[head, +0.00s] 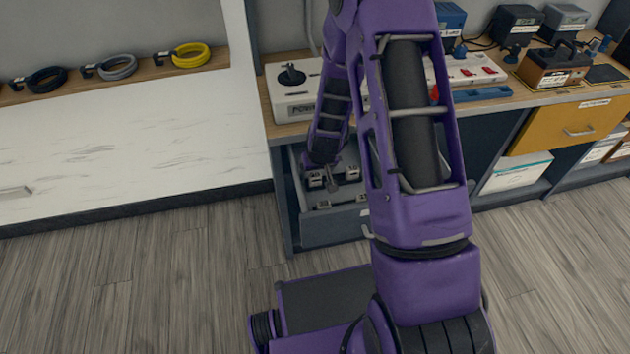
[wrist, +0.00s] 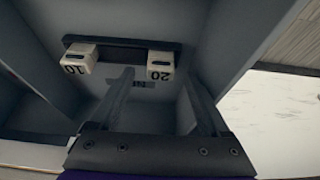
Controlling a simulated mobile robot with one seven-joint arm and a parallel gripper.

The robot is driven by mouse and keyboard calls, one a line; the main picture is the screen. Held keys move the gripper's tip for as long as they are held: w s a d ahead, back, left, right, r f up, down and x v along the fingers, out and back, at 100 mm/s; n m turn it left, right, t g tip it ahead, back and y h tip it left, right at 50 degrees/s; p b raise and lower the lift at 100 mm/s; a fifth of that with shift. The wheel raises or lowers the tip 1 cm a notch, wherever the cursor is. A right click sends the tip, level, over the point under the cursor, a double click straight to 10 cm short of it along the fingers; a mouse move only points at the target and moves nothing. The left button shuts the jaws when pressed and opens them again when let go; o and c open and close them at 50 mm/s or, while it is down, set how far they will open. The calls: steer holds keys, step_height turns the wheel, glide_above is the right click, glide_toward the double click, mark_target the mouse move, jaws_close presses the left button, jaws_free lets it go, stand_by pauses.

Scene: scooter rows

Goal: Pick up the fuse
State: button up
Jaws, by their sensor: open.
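In the wrist view, two cream fuses sit on a dark holder inside the grey drawer: one marked 10 (wrist: 78,58) and one marked 20 (wrist: 160,63). My gripper (wrist: 159,78) is open, with nothing between its fingers. The fuse marked 20 lies beyond the fingertips, within the span between them; the fuse marked 10 is left of the left finger. In the head view, my gripper (head: 333,186) is down at the open drawer (head: 330,236), among several small pale fuses, including one at its left (head: 315,180). Their marks are too small to read there. My arm hides part of the drawer.
The drawer walls (wrist: 205,45) stand close around the gripper. Above the drawer is a counter with a white power unit (head: 295,92). A white cabinet (head: 130,140) with cable coils (head: 190,56) is at left.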

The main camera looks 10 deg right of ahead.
steer(key=x, duration=0.2)
steer(key=shift+w+f, duration=0.15)
steer(key=shift+f, duration=0.1)
jaws_close()
